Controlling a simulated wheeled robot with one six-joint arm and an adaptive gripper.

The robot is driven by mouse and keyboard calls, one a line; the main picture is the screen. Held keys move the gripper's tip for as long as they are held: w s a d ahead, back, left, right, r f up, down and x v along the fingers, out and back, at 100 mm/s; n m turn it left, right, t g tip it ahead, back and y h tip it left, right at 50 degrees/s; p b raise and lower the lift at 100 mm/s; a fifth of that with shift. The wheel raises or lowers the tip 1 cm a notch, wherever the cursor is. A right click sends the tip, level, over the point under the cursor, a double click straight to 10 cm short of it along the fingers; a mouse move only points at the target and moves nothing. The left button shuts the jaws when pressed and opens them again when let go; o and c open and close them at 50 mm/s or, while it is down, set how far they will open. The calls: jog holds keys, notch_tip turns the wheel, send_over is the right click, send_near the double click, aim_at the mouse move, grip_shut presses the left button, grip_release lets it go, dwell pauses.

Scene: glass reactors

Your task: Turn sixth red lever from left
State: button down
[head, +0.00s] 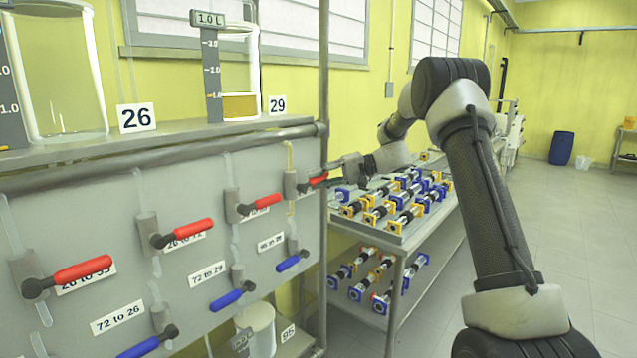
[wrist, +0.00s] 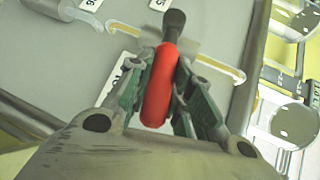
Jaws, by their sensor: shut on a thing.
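Several red levers stick out to the right from valves along the grey panel in the head view. The rightmost red lever in view (head: 318,181) is at the panel's right edge, under the jar marked 29. My gripper (head: 330,176) is shut on this lever, reaching it from the right. In the wrist view the red handle (wrist: 158,95) lies between the two green-lined fingers of my gripper (wrist: 156,72), and its dark stem points up the picture. Three other red levers show further left, the nearest being this red lever (head: 262,204). The panel's left part is out of view.
Blue levers (head: 292,261) sit in a lower row. Glass jars (head: 241,75) stand on the shelf above. A metal upright (head: 323,80) stands close to my gripper. A rack of blue and yellow parts (head: 400,225) is to its right. Open floor (head: 590,230) lies further right.

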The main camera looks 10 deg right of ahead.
aim_at(296, 171)
jog(key=h, duration=0.1)
jog(key=r+n, duration=0.1)
jog(key=r+n+h, duration=0.1)
jog(key=shift+s+a+r+t+h, duration=0.15)
jog(key=shift+s+a+t+h, duration=0.15)
jog(key=shift+t, duration=0.1)
jog(key=r+n+h, duration=0.1)
jog(key=a+t+h, duration=0.1)
jog(key=shift+s+a+r+n+h, duration=0.1)
jog(key=shift+s+r+n+h, duration=0.2)
jog(key=shift+s+r+n, duration=0.1)
jog(key=a+n+t+h, duration=0.1)
jog(key=s+a+r+h, duration=0.1)
jog(key=h, duration=0.1)
jog(key=shift+s+r+n+t, duration=0.2)
jog(key=shift+n+t, duration=0.2)
jog(key=shift+s+a+r+n+t+h, duration=0.15)
jog(key=shift+s+a+n+t+h, duration=0.5)
jog(key=shift+h, duration=0.45)
jog(key=shift+a, duration=0.1)
jog(key=c, duration=1.3)
grip_release()
jog(key=shift+w, duration=0.1)
jog(key=v, duration=1.2)
jog(key=shift+a, duration=0.1)
